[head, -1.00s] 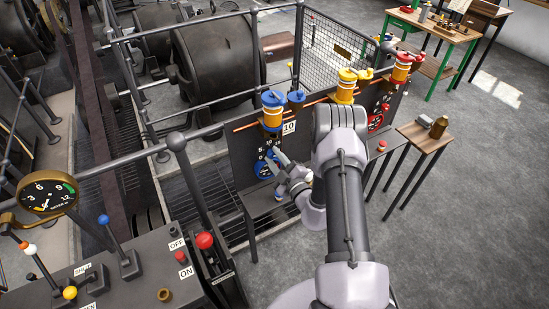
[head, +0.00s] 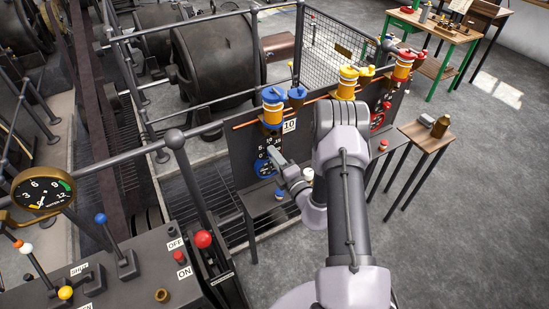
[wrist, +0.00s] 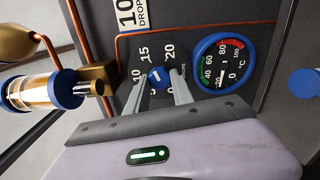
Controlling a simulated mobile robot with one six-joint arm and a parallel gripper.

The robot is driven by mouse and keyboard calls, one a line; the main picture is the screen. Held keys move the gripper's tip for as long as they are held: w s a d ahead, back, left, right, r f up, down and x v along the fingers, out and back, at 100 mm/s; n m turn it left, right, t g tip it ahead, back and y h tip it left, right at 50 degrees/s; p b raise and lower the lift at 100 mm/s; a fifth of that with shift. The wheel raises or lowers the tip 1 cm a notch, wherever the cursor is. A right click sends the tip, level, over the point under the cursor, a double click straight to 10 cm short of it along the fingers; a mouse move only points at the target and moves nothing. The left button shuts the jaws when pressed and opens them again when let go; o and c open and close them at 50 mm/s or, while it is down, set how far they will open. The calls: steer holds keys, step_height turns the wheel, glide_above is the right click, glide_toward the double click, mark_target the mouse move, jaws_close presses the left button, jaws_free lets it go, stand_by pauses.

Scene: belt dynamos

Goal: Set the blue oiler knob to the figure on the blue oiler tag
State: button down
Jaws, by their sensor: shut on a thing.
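The blue oiler (head: 273,97) stands on the dark panel, with its white tag (head: 289,125) beside it. The tag also shows sideways in the wrist view (wrist: 127,14) and reads 10, with "DROP" under it. The blue oiler knob (wrist: 156,76) sits on a dark dial (wrist: 178,68) with the figures 10, 15 and 20 in view. My gripper (wrist: 161,84) is shut on this knob, one finger on either side. The fingers cover part of the dial. I cannot tell which figure the knob's white mark meets. In the head view my gripper (head: 274,156) is at the panel.
A blue-rimmed temperature gauge (wrist: 225,61) sits close to the knob. Copper pipe (wrist: 200,31) runs along the panel. A yellow oiler (head: 346,83) and a red oiler (head: 402,66) stand farther right. A small wooden table (head: 424,137) stands right of my arm.

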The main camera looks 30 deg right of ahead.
steer(key=shift+d+f+n+b, duration=0.1)
steer(key=shift+n+b, duration=1.25)
steer(key=shift+n, duration=2.05)
steer(key=shift+f+n+b, duration=0.1)
steer(key=shift+n+b, duration=1.2)
steer(key=shift+n, duration=2.1)
steer(key=c, duration=1.1)
jaws_free()
steer(key=s, duration=1.7)
steer(key=shift+s+d, duration=0.25)
steer(key=shift+d, duration=0.05)
